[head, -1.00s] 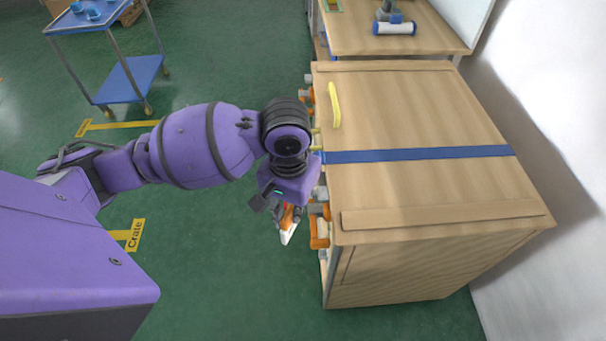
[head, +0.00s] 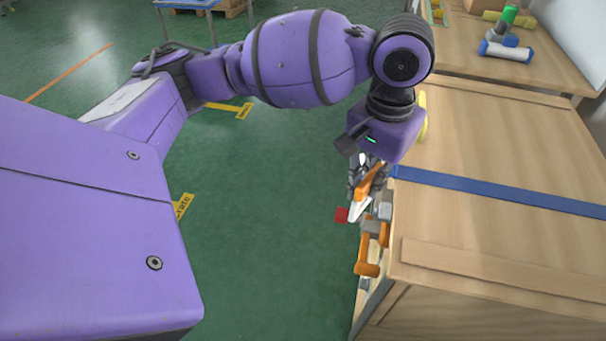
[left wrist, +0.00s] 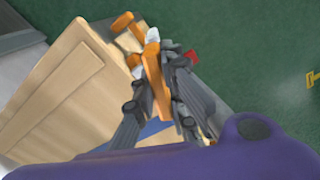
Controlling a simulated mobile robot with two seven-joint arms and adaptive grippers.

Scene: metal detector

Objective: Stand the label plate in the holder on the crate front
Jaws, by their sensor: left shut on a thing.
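My left gripper (head: 362,188) is shut on an orange-and-white piece (head: 358,208), which looks like the label plate. The piece is tilted, its white end pointing down. In the left wrist view its orange part (left wrist: 155,75) shows between the fingers. The gripper is beside the upper front edge of the wooden crate (head: 490,130), close to an orange-and-grey latch (head: 368,255). I cannot tell whether they touch. A small red patch (head: 341,215) shows left of the piece; what it belongs to is unclear. I cannot make out the holder. My right gripper is not in view.
A blue strap (head: 500,192) crosses the crate lid. A wooden table (head: 470,45) with a white-and-blue tool (head: 507,51) stands behind. Green floor (head: 270,220) in front of the crate is clear. A blue cart (head: 187,4) is at the back.

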